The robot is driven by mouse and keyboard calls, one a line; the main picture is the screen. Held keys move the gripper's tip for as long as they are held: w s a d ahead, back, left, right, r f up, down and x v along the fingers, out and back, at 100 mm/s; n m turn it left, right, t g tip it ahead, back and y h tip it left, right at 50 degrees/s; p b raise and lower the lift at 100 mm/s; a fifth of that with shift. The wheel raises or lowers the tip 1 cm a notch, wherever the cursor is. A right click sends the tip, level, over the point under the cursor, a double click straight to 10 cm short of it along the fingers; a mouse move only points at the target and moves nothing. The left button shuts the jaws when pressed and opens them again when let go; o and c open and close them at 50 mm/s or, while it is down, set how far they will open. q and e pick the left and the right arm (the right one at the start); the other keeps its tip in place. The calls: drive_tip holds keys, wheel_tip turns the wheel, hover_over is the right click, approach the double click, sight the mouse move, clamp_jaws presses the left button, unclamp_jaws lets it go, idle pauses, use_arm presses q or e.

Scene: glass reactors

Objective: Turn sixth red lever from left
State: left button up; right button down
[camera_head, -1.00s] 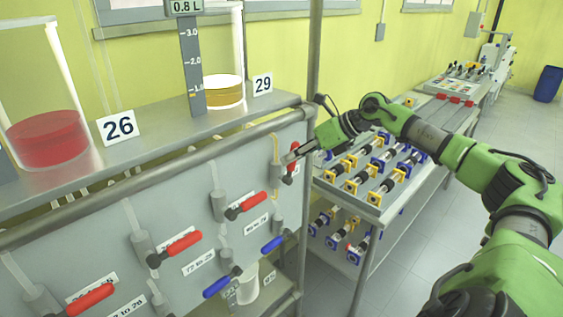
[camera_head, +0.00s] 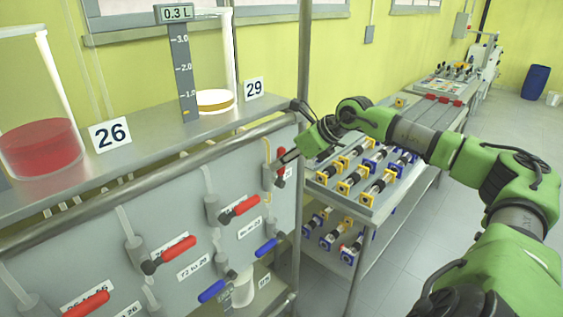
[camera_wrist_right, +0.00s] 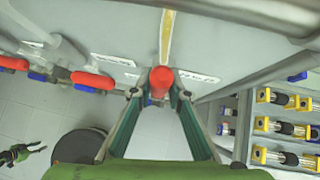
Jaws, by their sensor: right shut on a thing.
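The red lever (camera_head: 281,155) farthest right on the grey panel is partly hidden by my right gripper (camera_head: 287,158). It stands roughly upright against its grey valve. In the right wrist view my right gripper (camera_wrist_right: 158,92) has its fingers on both sides of the red lever (camera_wrist_right: 161,78), shut on it, with the lever seen nearly end-on. Other red levers (camera_head: 240,206), (camera_head: 178,249) and (camera_head: 86,303) lie slanted further left on the panel. The left gripper is not in view.
Blue levers (camera_head: 266,247) sit lower on the panel. Above, a cylinder holds a little yellow liquid (camera_head: 215,98) beside a display (camera_head: 174,13) reading 0.3 L; another holds red liquid (camera_head: 41,146). A rack table (camera_head: 371,207) with fittings stands close to the right.

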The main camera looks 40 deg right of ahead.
drive_tip(key=c, duration=1.9)
unclamp_jaws()
drive_tip(key=shift+f, duration=0.1)
drive_tip(key=v, duration=1.2)
drive_tip(key=shift+w, duration=0.1)
